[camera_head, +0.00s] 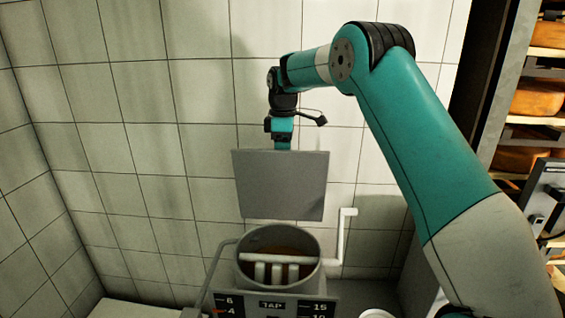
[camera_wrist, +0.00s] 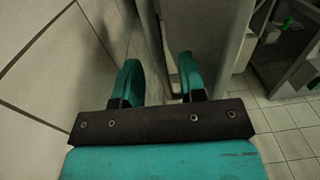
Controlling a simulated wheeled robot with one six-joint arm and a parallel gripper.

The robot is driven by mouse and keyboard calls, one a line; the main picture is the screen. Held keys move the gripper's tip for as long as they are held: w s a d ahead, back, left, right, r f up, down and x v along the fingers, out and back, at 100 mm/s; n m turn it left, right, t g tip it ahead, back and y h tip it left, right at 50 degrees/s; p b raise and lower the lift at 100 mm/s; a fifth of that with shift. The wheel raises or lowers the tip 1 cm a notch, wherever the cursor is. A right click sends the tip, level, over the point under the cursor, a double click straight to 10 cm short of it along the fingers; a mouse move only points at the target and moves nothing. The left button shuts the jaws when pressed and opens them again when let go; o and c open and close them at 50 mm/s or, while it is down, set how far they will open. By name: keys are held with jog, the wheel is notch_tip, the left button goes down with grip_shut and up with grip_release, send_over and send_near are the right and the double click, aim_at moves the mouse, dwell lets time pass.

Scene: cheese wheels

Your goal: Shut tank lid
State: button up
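The tank lid (camera_head: 281,186) is a flat grey rectangular plate. It stands raised, nearly upright, at the back of the round grey tank (camera_head: 245,275), whose top is open. Brownish contents and white bars show inside the tank. My gripper reaches down behind the lid, and the plate hides its fingers in the head view. In the wrist view my gripper (camera_wrist: 157,75) has its two teal fingers apart with nothing clearly held between them. A grey panel (camera_wrist: 215,45), probably the lid or tank side, lies by the right finger; whether they touch I cannot tell.
A tiled wall (camera_head: 140,120) stands close behind the lid and my arm. A white bent pipe (camera_head: 343,238) rises right of the tank. A label panel reading TAP (camera_head: 271,305) is at the tank's front. Shelves with cheese wheels (camera_head: 537,98) stand at the right.

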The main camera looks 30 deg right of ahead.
jog(key=shift+f, duration=0.45)
grip_shut()
